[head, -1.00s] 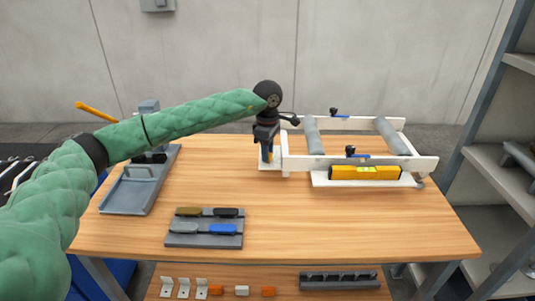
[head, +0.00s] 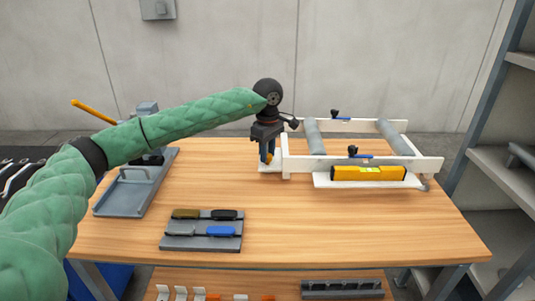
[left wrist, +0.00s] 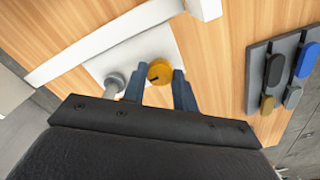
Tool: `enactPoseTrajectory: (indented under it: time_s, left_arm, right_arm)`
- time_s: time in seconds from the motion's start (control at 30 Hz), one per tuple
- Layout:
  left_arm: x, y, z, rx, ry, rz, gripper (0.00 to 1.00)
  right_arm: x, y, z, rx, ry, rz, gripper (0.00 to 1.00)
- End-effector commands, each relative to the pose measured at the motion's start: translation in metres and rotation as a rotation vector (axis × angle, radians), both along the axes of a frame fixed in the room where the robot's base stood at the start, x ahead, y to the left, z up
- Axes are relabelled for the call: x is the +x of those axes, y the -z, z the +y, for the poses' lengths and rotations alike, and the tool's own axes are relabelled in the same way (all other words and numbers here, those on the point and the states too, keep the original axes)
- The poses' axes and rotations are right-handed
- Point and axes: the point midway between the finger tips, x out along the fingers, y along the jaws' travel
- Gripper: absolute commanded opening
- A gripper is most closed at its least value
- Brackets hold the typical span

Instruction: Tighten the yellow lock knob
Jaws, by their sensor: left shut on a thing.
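The yellow lock knob (left wrist: 160,72) is a round disc with a dark mark, on a white plate (left wrist: 114,61) at the left end of the white roller frame (head: 285,167). My left gripper (left wrist: 159,86) points down over it, its two blue fingers on either side, shut on the knob. In the head view the left gripper (head: 267,157) stands at the frame's left end and mostly hides the knob. A grey round post (left wrist: 114,82) stands beside the knob in the left wrist view. My right gripper is not in view.
A yellow level (head: 368,174) lies on the frame's front ledge. Grey rollers (head: 393,137) cross the frame. A grey tool board (head: 203,243) with several handles and a grey tray (head: 120,202) sit left on the wooden table. A shelf rack (head: 495,165) stands right. The table's front middle is clear.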

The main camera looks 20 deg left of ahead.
Motion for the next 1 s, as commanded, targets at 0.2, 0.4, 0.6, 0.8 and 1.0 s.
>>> enactPoseTrajectory:
  time_s: [0.2,0.4,0.6,0.8,1.0]
  left_arm:
    - [0.001,-0.003,0.001,0.000,-0.003,-0.004,0.06]
    - [0.001,-0.002,0.001,0.000,-0.002,-0.003,0.50]
    - [0.001,-0.001,0.000,-0.001,-0.002,-0.002,0.50]
    - [0.001,-0.011,0.000,-0.002,-0.002,-0.002,0.50]
    - [0.001,-0.041,0.000,-0.001,-0.002,-0.004,0.50]
  right_arm:
    - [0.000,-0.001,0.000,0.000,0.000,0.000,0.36]
    - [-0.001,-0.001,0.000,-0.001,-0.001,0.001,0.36]
    - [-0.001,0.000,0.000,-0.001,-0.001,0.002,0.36]
    - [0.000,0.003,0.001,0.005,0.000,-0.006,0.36]
    - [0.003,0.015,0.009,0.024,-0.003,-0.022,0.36]
